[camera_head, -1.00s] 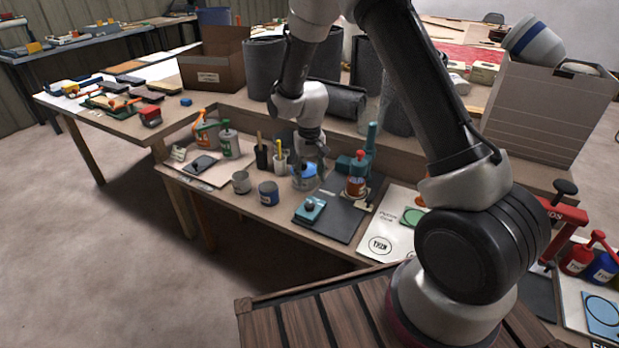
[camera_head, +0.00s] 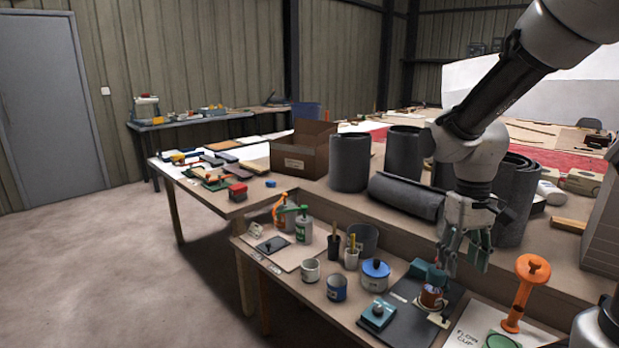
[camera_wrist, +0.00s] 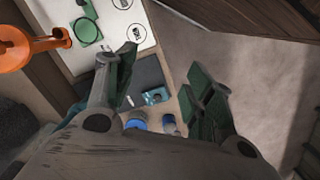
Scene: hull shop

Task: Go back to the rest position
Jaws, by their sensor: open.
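My gripper (camera_head: 465,248) hangs from my arm above the right part of the lower bench (camera_head: 290,262) in the head view. Its fingers are apart with nothing between them. In the wrist view my gripper (camera_wrist: 160,80) also shows open, its two green-padded fingers spread. Below it lie a dark mat (camera_head: 405,318) with a teal block (camera_head: 378,313) and a small reddish-brown pot (camera_head: 431,297). The gripper partly hides a teal device (camera_head: 425,270) behind the pot.
An orange stand (camera_head: 523,290) is right of the gripper. A blue-lidded pot (camera_head: 375,275), cans and bottles stand to the left. Dark rolls (camera_head: 405,200) and a cardboard box (camera_head: 302,150) are on the higher table. Open floor (camera_head: 100,270) lies at left.

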